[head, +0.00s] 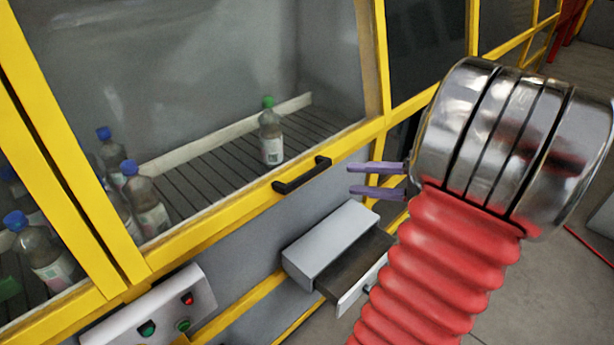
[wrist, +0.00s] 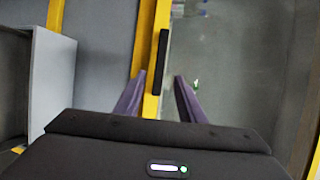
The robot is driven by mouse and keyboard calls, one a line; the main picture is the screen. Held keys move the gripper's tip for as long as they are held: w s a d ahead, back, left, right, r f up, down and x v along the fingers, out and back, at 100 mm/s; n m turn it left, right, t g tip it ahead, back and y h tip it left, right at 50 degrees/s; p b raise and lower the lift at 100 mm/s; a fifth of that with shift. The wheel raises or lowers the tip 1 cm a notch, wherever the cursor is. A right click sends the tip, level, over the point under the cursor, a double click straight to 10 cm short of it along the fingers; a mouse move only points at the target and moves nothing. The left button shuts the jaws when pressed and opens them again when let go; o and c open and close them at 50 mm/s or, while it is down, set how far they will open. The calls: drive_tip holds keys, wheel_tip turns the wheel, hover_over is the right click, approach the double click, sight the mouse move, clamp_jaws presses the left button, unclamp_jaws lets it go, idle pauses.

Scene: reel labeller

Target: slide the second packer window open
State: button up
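The packer window (head: 200,70) is a large clear pane in a yellow frame in the head view, with bottles visible behind it. A black bar handle (head: 302,175) sits on its lower yellow rail. My gripper (head: 350,180) is to the right of the handle, its two purple fingers apart with nothing between them. In the wrist view my gripper (wrist: 162,78) points toward the black handle (wrist: 160,62), which lies between the lines of the open fingers. In the head view a gap shows between fingertips and handle.
An open drawer (head: 330,245) juts out below the handle, close under my gripper; its grey side (wrist: 50,85) shows at left in the wrist view. A control box (head: 165,310) with red and green buttons is at lower left. Bottles (head: 270,135) stand on a slatted conveyor behind the pane.

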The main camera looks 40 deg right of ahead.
sight(311, 176)
drive_tip(key=x, duration=1.3)
drive_tip(key=shift+w+f, duration=0.15)
drive_tip(key=shift+w, duration=0.05)
drive_tip(key=shift+c, duration=0.2)
clamp_jaws()
drive_tip(key=shift+a, duration=0.2)
drive_tip(key=shift+d, duration=0.15)
